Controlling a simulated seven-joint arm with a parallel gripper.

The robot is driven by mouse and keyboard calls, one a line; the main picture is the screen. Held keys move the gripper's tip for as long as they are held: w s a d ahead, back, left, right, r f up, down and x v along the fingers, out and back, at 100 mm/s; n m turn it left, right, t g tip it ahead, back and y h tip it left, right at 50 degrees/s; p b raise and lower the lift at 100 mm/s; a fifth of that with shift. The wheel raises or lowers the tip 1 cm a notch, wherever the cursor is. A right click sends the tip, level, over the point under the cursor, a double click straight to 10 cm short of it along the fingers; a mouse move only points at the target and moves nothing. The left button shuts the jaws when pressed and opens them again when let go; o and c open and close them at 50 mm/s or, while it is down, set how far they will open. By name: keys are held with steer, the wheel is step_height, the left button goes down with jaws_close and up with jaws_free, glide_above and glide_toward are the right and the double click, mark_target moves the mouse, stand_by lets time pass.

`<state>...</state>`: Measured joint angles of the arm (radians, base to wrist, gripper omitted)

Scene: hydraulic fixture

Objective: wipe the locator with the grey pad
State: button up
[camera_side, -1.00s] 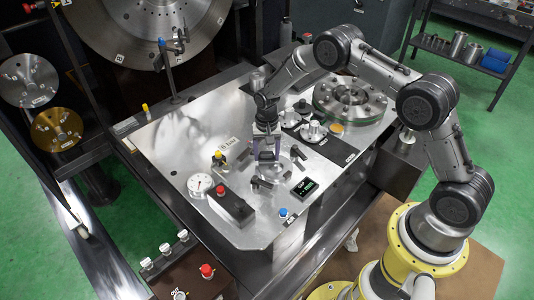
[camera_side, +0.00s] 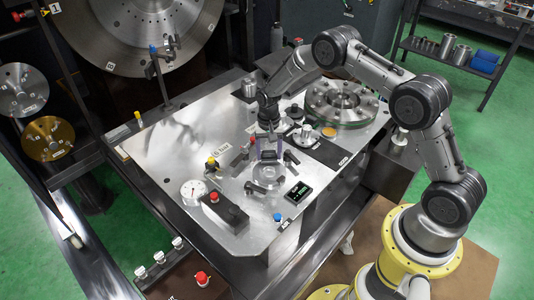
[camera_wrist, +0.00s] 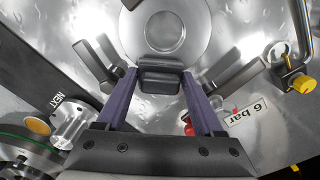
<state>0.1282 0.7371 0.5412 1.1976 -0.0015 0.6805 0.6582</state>
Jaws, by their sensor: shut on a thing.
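The locator is a round metal disc with a raised ring, on the bench top between dark clamp arms. It shows in the side view (camera_side: 267,177) and at the top middle of the wrist view (camera_wrist: 180,32). My gripper (camera_side: 269,154) is at the disc's far edge in the side view. In the wrist view its purple fingers (camera_wrist: 161,92) are shut on the dark grey pad (camera_wrist: 160,77). The pad overlaps the near edge of the disc there; I cannot tell whether it touches the surface. The pad is mostly hidden in the side view.
Dark clamp arms (camera_wrist: 228,77) flank the disc closely. A gauge (camera_side: 194,191), a black block with a red button (camera_side: 225,211) and a small display (camera_side: 298,191) stand nearby. A large flanged ring (camera_side: 342,104) lies behind right. The bench's left part is clear.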

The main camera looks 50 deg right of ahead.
steer(key=shift+w+r, duration=0.15)
steer(key=shift+r, duration=1.15)
steer(key=shift+w+r, duration=0.1)
steer(key=shift+r, duration=1.15)
steer(key=shift+r, duration=0.1)
steer(key=shift+r, duration=1.45)
